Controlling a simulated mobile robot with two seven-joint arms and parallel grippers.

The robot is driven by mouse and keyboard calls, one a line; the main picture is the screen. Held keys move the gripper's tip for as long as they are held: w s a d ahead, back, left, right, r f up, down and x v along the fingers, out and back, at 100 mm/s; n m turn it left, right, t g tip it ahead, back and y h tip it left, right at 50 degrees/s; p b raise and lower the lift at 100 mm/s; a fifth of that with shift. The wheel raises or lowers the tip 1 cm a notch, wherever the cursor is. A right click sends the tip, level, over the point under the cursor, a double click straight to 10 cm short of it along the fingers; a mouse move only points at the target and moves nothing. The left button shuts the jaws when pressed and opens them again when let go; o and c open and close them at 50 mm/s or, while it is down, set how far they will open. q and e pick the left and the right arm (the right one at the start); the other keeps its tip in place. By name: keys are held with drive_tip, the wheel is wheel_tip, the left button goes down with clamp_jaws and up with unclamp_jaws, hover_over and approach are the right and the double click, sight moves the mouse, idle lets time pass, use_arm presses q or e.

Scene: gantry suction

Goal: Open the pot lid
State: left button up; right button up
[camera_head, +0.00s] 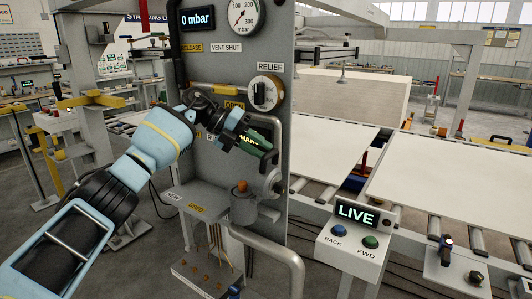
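My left gripper (240,139), on the blue arm from the left, is in front of the grey upright panel (215,70). It covers part of a green lettered sign (258,148). The gap between its fingers does not show clearly, so I cannot tell whether it is open or holds anything. A round grey metal housing (267,179), perhaps the pot, is on the panel just below and right of the gripper. A grey cylinder (243,208) with an orange knob (241,186) stands below it. I cannot tell which part is the lid. My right gripper is not in view.
A relief dial (265,92) and a gauge (244,14) are on the panel above. A small shelf (190,201) marked NEW and USED is below. A grey bent pipe (278,250) runs low. A LIVE control box (352,238) and roller tables with white sheets (455,180) are right.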

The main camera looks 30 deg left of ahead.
use_arm(q)
drive_tip(key=v, duration=0.5)
drive_tip(key=shift+s+a+r, duration=0.1)
drive_tip(key=shift+a+r, duration=0.05)
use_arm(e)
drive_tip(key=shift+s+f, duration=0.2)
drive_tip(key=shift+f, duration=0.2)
